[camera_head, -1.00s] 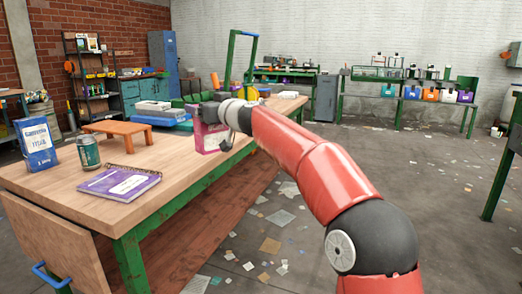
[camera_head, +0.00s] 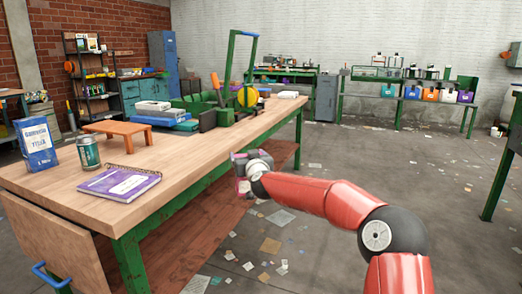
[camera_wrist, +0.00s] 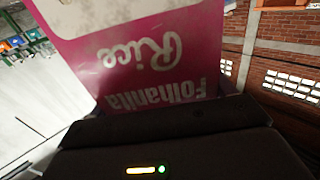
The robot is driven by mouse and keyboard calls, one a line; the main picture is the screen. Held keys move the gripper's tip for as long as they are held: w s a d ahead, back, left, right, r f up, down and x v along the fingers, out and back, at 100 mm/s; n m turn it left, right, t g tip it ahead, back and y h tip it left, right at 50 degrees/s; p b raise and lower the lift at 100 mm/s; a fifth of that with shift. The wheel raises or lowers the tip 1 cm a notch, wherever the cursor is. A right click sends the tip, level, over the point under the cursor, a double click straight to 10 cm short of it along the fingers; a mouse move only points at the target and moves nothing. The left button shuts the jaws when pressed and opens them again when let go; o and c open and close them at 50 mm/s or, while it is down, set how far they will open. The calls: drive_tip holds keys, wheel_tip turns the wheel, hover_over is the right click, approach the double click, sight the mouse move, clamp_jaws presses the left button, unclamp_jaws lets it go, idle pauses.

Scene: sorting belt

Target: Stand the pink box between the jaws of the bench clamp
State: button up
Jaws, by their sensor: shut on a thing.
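The pink box (camera_wrist: 150,70) fills the upper middle of the wrist view, with its "Rice" lettering upside down. My gripper (camera_head: 243,168) is shut on it, off the right long edge of the workbench.
The workbench (camera_head: 190,160) bears a purple notebook (camera_head: 121,184), a can (camera_head: 89,152), a blue box (camera_head: 36,145), a small wooden stand (camera_head: 117,131) and stacked cases (camera_head: 160,113). A tall green frame (camera_head: 229,65) and yellow disc (camera_head: 247,97) rise by the clamp. The bench's right front is clear.

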drive_tip(key=s+d+f+m+h, duration=0.1)
drive_tip(key=d+f+h, duration=0.1)
drive_tip(key=d+f, duration=0.45)
drive_tip(key=s+d+f+m+h, duration=0.2)
drive_tip(key=d+f+h, duration=0.15)
drive_tip(key=f, duration=0.65)
drive_tip(key=s+d+f+m+h, duration=0.1)
drive_tip(key=d+f+h, duration=0.1)
drive_tip(key=d+f, duration=0.55)
drive_tip(key=s+d+f+y, duration=0.1)
drive_tip(key=s+f, duration=0.4)
drive_tip(key=s, duration=0.4)
drive_tip(key=s+d+f+y, duration=0.1)
drive_tip(key=s+f, duration=0.5)
drive_tip(key=s, duration=0.3)
drive_tip(key=shift+s+f+n+t, duration=0.2)
drive_tip(key=shift+f+n+t, duration=0.1)
drive_tip(key=shift+n, duration=0.1)
drive_tip(key=shift+o, duration=0.2)
drive_tip(key=s+r, duration=0.2)
drive_tip(key=s, duration=0.3)
drive_tip(key=shift+s, duration=0.35)
drive_tip(key=shift+s+r+y, duration=0.1)
drive_tip(key=shift+y, duration=0.15)
